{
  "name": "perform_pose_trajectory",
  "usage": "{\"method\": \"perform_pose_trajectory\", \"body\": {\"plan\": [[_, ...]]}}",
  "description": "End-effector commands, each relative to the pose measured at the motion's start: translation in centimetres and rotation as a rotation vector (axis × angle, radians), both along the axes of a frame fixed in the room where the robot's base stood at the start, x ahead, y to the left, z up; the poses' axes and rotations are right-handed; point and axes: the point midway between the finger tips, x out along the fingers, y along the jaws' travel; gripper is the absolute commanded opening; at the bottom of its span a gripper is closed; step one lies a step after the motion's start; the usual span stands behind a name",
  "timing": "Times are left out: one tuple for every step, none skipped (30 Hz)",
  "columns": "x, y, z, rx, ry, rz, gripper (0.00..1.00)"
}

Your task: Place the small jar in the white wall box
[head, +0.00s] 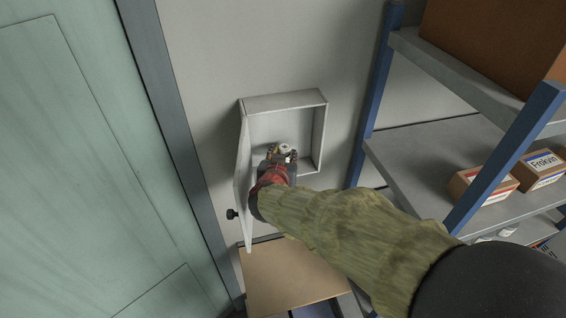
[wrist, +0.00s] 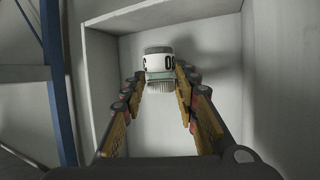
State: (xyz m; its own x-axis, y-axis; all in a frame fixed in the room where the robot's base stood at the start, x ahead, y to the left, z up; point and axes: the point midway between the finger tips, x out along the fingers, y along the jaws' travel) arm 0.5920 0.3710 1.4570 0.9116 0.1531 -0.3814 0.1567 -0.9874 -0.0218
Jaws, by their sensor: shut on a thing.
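The small jar (wrist: 160,64) has a white label with dark letters and a ribbed grey part below it. My gripper (wrist: 160,80) is shut on the jar, with one finger on each side. In the head view the jar (head: 284,147) shows only as a small pale shape at the tip of my gripper (head: 282,155). The white wall box (head: 290,101) is open, its door (head: 242,185) swung out to the left. My gripper is at the box opening with the jar in front of the back wall. I cannot tell whether the jar touches any surface.
A shelf rack (head: 440,165) with blue posts and small cartons (head: 483,189) stands to the right. A green door (head: 75,160) is on the left. A brown carton (head: 290,275) is below the box. The box interior around the jar looks clear.

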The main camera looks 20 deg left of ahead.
Motion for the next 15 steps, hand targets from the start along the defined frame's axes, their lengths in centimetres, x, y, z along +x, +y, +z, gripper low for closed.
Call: {"method": "perform_pose_trajectory", "body": {"plan": [[0.3, 0.3, -0.8, -0.004, 0.002, 0.000, 0.04], [0.3, 0.3, -1.3, -0.005, 0.003, 0.001, 0.04], [0.3, 0.3, -1.9, -0.005, 0.003, 0.001, 0.04], [0.3, 0.3, -2.3, -0.005, 0.003, 0.001, 0.04], [0.3, 0.3, -2.6, -0.004, 0.003, 0.000, 0.04], [0.3, 0.3, -3.0, -0.003, 0.003, 0.001, 0.04], [0.3, 0.3, -3.3, -0.004, 0.002, 0.000, 0.04], [0.3, 0.3, -3.4, -0.002, 0.002, 0.000, 0.04], [0.3, 0.3, -3.5, 0.000, 0.001, 0.000, 0.04], [0.3, 0.3, -3.5, 0.000, 0.000, 0.000, 0.04], [0.3, 0.3, -3.6, 0.000, 0.000, 0.000, 0.04], [0.3, 0.3, -3.6, 0.000, 0.000, 0.000, 0.04], [0.3, 0.3, -3.6, 0.000, 0.000, 0.000, 0.04], [0.3, 0.3, -3.6, 0.000, 0.000, 0.000, 0.04], [0.3, 0.3, -3.6, 0.000, 0.001, 0.000, 0.04]]}}
